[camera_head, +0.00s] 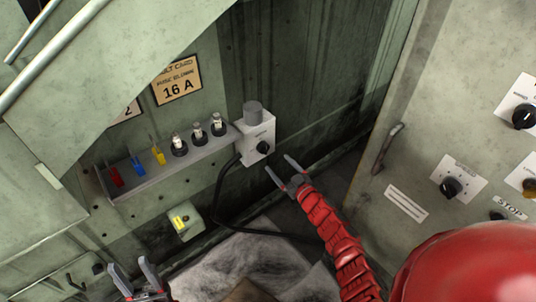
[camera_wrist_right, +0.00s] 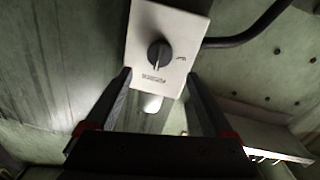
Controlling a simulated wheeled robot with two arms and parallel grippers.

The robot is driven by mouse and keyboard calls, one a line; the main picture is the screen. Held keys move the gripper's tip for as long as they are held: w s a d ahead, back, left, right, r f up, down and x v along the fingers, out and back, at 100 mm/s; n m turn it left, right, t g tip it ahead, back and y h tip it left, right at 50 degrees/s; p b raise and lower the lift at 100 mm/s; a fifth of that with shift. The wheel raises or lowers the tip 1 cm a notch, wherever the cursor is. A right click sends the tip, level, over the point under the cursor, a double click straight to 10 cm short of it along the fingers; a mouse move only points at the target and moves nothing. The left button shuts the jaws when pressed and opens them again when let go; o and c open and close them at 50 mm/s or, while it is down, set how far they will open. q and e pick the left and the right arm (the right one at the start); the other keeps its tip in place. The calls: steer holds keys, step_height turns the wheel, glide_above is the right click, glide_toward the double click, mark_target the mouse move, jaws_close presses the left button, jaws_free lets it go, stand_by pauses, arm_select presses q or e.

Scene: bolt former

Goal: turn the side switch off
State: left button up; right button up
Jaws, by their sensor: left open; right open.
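The side switch is a white box (camera_head: 252,140) with a black rotary knob (camera_head: 263,148), fixed to the green wall at the right end of a ledge. In the right wrist view the box (camera_wrist_right: 140,35) and knob (camera_wrist_right: 159,54) appear upside down, with the knob's ridge roughly upright. My right gripper (camera_head: 277,164) is open and empty, just below and right of the knob. In the right wrist view its fingertips (camera_wrist_right: 158,76) lie to either side of the box's knob end, apparently short of the knob. My left gripper (camera_head: 130,263) is open and empty at the bottom left.
The ledge (camera_head: 140,176) carries red, blue and yellow pieces and several fuses (camera_head: 198,132). A black cable (camera_head: 220,200) runs down from the box. A small yellow-green box (camera_head: 185,222) is lower on the wall. A panel with knobs (camera_head: 452,187) and a handle (camera_head: 386,150) stands right.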

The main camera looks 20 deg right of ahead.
mark_target(266, 150)
steer(key=b+x, duration=0.1)
steer(key=x, duration=0.6)
steer(key=shift+w, duration=0.4)
steer(key=c, duration=1.4)
